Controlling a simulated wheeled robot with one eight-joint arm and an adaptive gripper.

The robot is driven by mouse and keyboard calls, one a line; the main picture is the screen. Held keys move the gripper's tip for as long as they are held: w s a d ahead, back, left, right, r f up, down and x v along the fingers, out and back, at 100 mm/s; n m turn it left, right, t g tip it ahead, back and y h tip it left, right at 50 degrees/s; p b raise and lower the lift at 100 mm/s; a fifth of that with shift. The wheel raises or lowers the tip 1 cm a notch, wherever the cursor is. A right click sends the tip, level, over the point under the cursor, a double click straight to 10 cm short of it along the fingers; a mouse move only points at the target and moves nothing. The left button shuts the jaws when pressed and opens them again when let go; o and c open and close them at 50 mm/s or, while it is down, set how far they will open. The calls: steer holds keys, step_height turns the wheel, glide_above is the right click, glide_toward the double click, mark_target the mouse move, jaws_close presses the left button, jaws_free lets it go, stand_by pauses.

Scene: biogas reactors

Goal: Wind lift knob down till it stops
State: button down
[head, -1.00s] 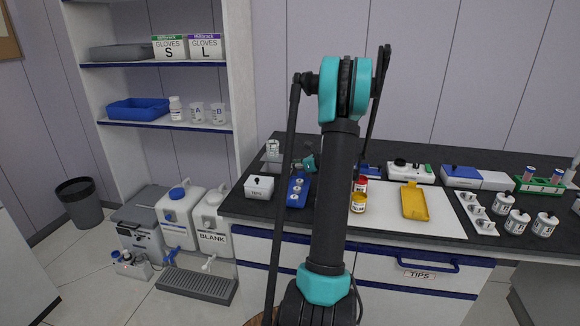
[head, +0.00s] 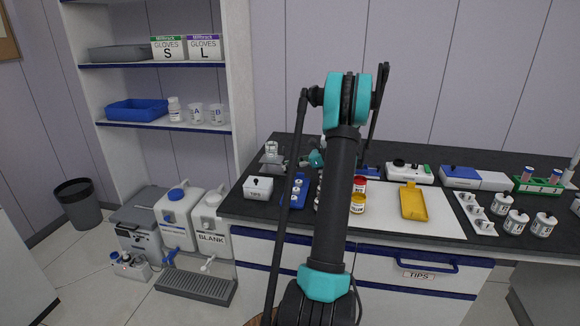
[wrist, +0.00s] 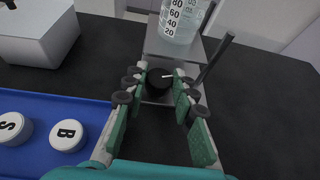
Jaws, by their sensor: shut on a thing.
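The lift knob (wrist: 158,82) is black and round with a white mark on it, on the near side of a grey lift stand (wrist: 158,42). A clear beaker (wrist: 182,20) with graduation marks stands on the stand's plate. My gripper (wrist: 159,84) is shut on the knob, with a finger on each side of it. In the head view the beaker (head: 271,148) and stand (head: 268,160) show at the bench's left back. My gripper (head: 290,162) is small there and partly hidden by my arm. A dark rod (wrist: 216,58) rises right of the knob.
A blue tray (wrist: 95,145) with white-capped jars lies left of my gripper. A white tips box (head: 258,188) stands at the bench's left edge.

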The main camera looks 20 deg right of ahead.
steer(key=c, duration=1.2)
jaws_free()
steer(key=shift+h, duration=0.3)
